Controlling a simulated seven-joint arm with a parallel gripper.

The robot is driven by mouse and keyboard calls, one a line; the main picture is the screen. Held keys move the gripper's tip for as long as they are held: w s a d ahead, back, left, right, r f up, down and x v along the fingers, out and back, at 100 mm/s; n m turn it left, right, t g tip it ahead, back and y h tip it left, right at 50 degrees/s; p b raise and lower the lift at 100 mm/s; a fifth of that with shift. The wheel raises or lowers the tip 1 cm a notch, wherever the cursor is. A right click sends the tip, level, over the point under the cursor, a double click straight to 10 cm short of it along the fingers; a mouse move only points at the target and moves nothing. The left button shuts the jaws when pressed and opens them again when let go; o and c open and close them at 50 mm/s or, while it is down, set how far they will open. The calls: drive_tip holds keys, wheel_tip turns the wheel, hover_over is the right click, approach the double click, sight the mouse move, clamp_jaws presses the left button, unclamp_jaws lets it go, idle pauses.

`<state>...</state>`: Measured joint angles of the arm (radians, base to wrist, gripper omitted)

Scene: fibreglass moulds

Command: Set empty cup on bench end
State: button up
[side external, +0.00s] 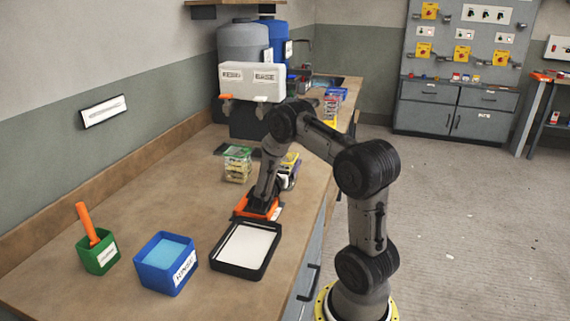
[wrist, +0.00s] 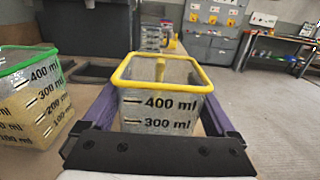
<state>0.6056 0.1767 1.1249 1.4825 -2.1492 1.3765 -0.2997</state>
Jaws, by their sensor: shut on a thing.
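A clear measuring cup with a yellow rim (wrist: 160,112) stands upright between the two purple fingers of my gripper (wrist: 158,98), which is shut on it. I see only the upper part of its inside, with no liquid level showing; its bottom is hidden. In the side external view the yellow-rimmed cup (side external: 290,162) is partly hidden behind my arm, with my gripper (side external: 284,184) low over the bench (side external: 160,210). I cannot tell whether the cup touches the bench. A green-rimmed cup (side external: 237,165) with yellowish contents stands to its left; it also shows in the wrist view (wrist: 30,95).
A black-framed white tray (side external: 246,247), a blue bin with light-blue contents (side external: 166,263) and a green pot with an orange-handled tool (side external: 98,252) stand at the near end. A white dispenser with drums (side external: 252,82) stands at the back. The bench's left middle is clear.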

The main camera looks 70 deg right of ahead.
drive_tip(key=shift+f, duration=0.1)
drive_tip(key=o, duration=1.3)
drive_tip(key=shift+c, duration=0.2)
